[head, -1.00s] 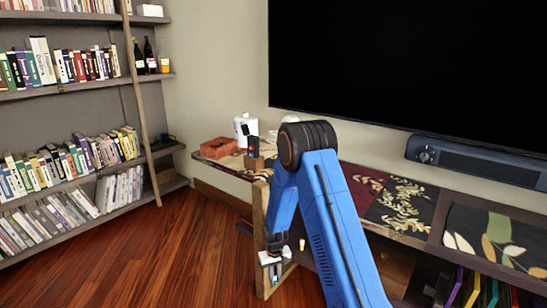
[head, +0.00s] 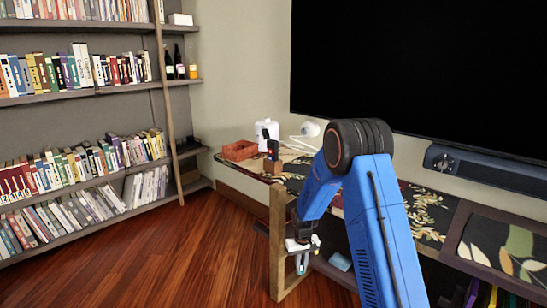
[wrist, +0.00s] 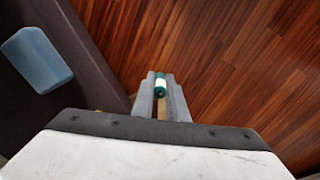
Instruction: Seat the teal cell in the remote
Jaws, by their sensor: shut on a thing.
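The teal cell (wrist: 160,88), a small cylinder with a white band, is held between the fingers of my gripper (wrist: 161,92) in the wrist view. In the head view my gripper (head: 303,262) hangs low in front of the wooden console, beside its end post. The cell is too small there to make out clearly. A dark upright piece (head: 271,149) with a little red on it stands at a wooden block on the console top. It may be the remote, but I cannot tell, and no battery slot shows. My gripper is below and to the right of it.
The console (head: 278,235) runs rightward under a large dark screen (head: 400,70). Its top carries a reddish tray (head: 239,150) and a white container (head: 266,131). A light blue block (wrist: 37,60) lies by my gripper in the wrist view. The wooden floor (head: 180,250) at left is clear.

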